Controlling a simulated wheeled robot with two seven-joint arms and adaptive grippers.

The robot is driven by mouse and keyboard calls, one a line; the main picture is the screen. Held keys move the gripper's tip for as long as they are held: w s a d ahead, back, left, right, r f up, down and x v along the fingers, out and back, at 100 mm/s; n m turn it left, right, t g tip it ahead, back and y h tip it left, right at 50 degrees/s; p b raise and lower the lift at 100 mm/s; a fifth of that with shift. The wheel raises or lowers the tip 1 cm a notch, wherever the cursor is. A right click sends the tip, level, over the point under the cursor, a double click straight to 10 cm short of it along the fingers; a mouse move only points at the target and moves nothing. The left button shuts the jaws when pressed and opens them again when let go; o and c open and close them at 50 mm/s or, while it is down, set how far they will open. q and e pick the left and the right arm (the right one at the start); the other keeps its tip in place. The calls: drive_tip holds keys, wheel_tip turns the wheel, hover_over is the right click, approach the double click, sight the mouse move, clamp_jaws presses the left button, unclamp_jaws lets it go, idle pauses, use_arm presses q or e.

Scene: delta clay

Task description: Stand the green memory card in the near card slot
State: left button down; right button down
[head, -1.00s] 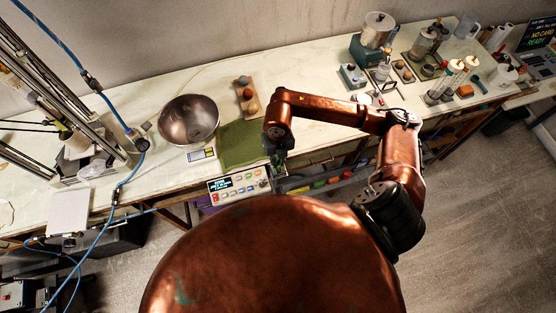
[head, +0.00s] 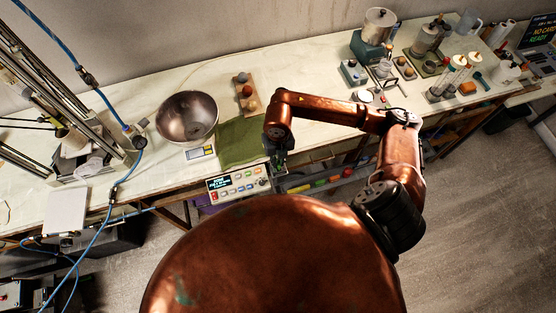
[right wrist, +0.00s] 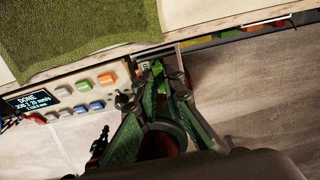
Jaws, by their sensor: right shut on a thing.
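My right gripper (right wrist: 166,78) is shut on the green memory card (right wrist: 157,68), of which a small green part shows between the fingertips in the right wrist view. The gripper is at the right end of the control panel (right wrist: 75,88), by the bench's front edge. In the head view the gripper (head: 278,160) shows small and dark, and I cannot make out the card there. The near card slot cannot be told apart; the fingers cover much of that spot. I cannot tell whether the card touches the panel. My left gripper is not in view.
The panel has a lit screen (right wrist: 33,100) reading DONE and several coloured buttons. A green mat (head: 240,142) lies behind it, with a steel bowl (head: 187,117) to the left. Coloured items (head: 320,184) sit below the bench edge. Lab gear stands at the bench's right.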

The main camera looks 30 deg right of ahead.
drive_tip(key=c, duration=2)
unclamp_jaws()
drive_tip(key=shift+o, duration=0.2)
drive_tip(key=o, duration=0.3)
drive_tip(key=shift+o, duration=0.2)
drive_tip(key=shift+r, duration=0.1)
drive_tip(key=shift+r+p, duration=2.1)
drive_tip(key=shift+r, duration=1.4)
drive_tip(key=shift+f, duration=0.1)
